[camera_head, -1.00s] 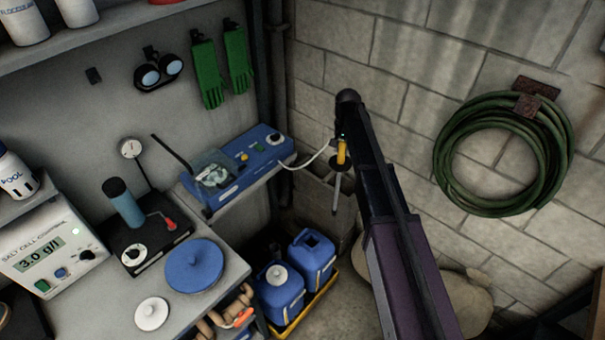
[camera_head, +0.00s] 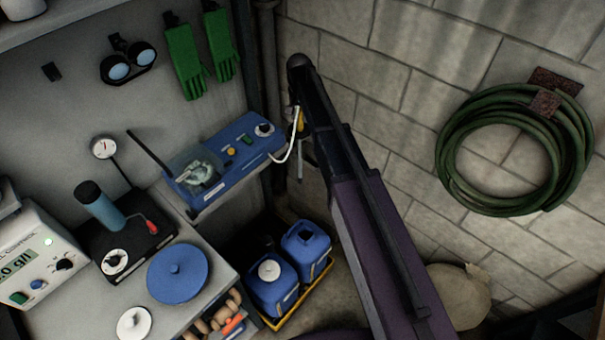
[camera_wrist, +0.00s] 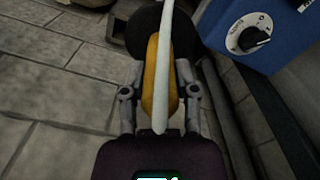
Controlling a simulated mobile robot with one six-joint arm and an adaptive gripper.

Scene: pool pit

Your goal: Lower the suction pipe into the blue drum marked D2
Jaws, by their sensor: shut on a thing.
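My gripper (camera_head: 298,125) is shut on the yellow grip (camera_wrist: 150,85) of the suction pipe. The thin grey pipe (camera_head: 300,168) hangs down below it, roughly upright, its lower end in the air. A white tube (camera_head: 284,157) links it to the blue pump (camera_head: 225,160) and crosses in front of the grip in the wrist view. Two blue drums stand below, apart from the pipe. The rear right drum (camera_head: 306,250) shows no cap; the front left drum (camera_head: 270,295) has a white cap (camera_head: 268,270). Their labels are too small to read, so I cannot tell which is D2.
The drums stand in a yellow tray (camera_head: 300,307) on the floor. The pump's shelf and the bench with a blue lid (camera_head: 177,273) lie left. The block wall is close on the right, with a coiled green hose (camera_head: 445,150) and a sack (camera_head: 460,295) below.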

